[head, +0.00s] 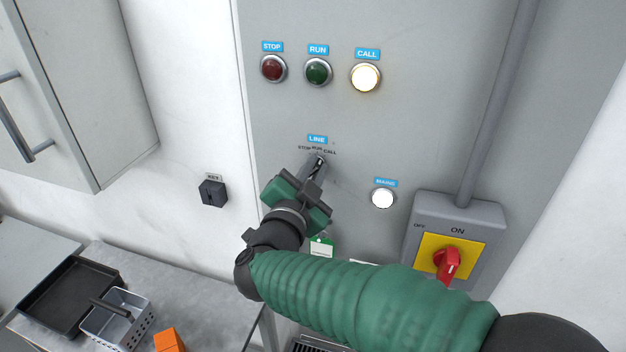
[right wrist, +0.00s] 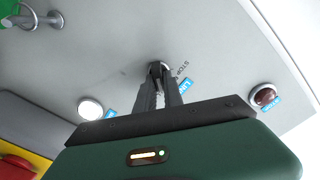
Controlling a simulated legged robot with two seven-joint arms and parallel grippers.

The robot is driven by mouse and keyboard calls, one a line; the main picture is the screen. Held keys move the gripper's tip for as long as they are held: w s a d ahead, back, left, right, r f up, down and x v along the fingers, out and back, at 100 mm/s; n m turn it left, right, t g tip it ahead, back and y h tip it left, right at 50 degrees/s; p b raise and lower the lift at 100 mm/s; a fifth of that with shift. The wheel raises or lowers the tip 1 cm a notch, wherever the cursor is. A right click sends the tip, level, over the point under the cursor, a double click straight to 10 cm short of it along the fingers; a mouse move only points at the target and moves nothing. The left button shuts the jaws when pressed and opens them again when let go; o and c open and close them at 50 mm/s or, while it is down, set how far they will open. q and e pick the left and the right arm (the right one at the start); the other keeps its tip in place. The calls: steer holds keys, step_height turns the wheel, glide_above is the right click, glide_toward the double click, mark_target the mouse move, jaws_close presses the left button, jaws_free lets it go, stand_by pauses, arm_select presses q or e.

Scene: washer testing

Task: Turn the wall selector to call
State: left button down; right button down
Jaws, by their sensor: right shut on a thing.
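The wall selector (head: 321,158) sits under the blue LINE label on the grey panel, with STOP, RUN and CALL printed around it. My right gripper (head: 315,166) is shut on the selector, and its fingers hide most of the knob, so its exact angle cannot be read. In the right wrist view the two fingertips (right wrist: 160,78) close around the selector (right wrist: 157,66) against the panel. The CALL lamp (head: 365,77) glows white. The red STOP lamp (head: 272,68) and green RUN lamp (head: 318,71) look dark. My left gripper is not in view.
The lit MAINS lamp (head: 383,198) and a red rotary switch (head: 449,265) on a yellow plate are to the right. A black KEY switch (head: 212,193) is on the wall at left. A black tray (head: 68,287) and perforated basket (head: 118,325) stand on the bench.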

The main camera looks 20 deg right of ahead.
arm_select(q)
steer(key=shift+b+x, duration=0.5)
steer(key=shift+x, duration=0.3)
arm_select(e)
steer(key=shift+f+m, duration=0.35)
steer(key=shift+m, duration=0.15)
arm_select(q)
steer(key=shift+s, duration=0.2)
arm_select(e)
steer(key=c, duration=1.7)
jaws_free()
steer(key=shift+s, duration=0.15)
steer(key=shift+o, duration=1.1)
steer(key=shift+s+r, duration=0.15)
steer(key=shift+s+a+r, duration=0.1)
steer(key=shift+a+r, duration=0.05)
steer(key=shift+r, duration=0.05)
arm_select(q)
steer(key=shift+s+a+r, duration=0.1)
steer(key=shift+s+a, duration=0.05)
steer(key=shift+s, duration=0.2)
arm_select(e)
steer(key=shift+f, duration=0.1)
